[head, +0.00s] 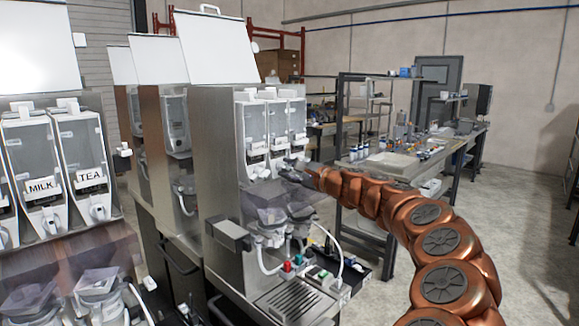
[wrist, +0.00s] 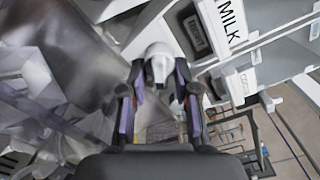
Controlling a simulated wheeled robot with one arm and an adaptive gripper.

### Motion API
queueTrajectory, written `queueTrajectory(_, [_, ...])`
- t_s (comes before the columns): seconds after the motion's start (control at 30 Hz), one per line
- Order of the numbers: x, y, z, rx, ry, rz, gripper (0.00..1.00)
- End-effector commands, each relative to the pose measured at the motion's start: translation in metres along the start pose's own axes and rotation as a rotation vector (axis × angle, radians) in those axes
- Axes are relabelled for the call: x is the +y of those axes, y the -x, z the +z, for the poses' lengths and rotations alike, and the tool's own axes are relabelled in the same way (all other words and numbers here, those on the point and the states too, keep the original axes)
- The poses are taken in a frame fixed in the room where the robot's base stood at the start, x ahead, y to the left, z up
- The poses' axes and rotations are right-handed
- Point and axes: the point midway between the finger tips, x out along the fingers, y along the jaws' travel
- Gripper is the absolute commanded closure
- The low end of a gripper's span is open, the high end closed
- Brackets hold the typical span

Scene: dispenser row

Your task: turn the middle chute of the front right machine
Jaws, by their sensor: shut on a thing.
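The front right machine (head: 217,150) stands at the middle of the head view, a steel box with a raised lid and three clear canisters (head: 253,128) side by side. My gripper (head: 284,166) reaches in from the right, at the foot of the canisters, and hides part of their chutes. In the wrist view my gripper (wrist: 160,76) has its two fingers on either side of a rounded white chute (wrist: 158,50) and is shut on it. A MILK label (wrist: 231,22) shows to the chute's right. Which chute it is stays unclear, as my gripper covers it.
Mixing bowls (head: 270,218) and hoses sit below the chutes, above a drip tray (head: 290,296). Another machine with MILK and TEA canisters (head: 82,165) stands at the left. A workbench (head: 415,155) with small items is behind my arm. Open floor (head: 530,240) lies at the right.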

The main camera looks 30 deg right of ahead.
Motion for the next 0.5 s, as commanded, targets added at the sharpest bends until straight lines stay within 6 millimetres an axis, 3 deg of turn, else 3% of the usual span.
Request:
queueTrajectory(0.43, [0.0011, -0.0003, -0.0003, 0.000, -0.010, 0.001, 1.00])
queueTrajectory(0.47, [0.0011, -0.0003, -0.0003, 0.000, -0.010, 0.001, 0.69])
queueTrajectory(0.5, [0.0011, -0.0003, -0.0003, 0.000, -0.010, 0.001, 0.65])
